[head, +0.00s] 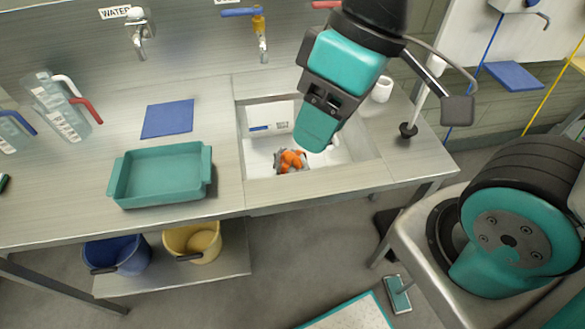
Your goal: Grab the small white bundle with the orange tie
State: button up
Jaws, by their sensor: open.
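A small bundle (290,161), bright orange on top with greyish-white parts around it, lies on the floor of the sink (258,168) near its front left. The orange hides much of the rest of it, so its exact shape is hard to tell. My gripper (314,143) is open and points down over the sink, above and to the right of the bundle and apart from it. Its near teal finger hides the other finger and part of the sink behind. A bit of something white shows just right of the fingertip.
A teal tray (160,193) and a blue mat (168,119) lie left of the sink. Taps (260,38) stand behind it. A white cup (382,89) and a dark-based post (408,131) stand to the right. Sink walls surround the bundle.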

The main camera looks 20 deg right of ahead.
aim_at(294, 160)
jog(key=z, duration=0.5)
jog(key=k, duration=1.15)
jog(key=u, duration=0.45)
jog(key=i, duration=1.55)
jog(key=z, duration=0.35)
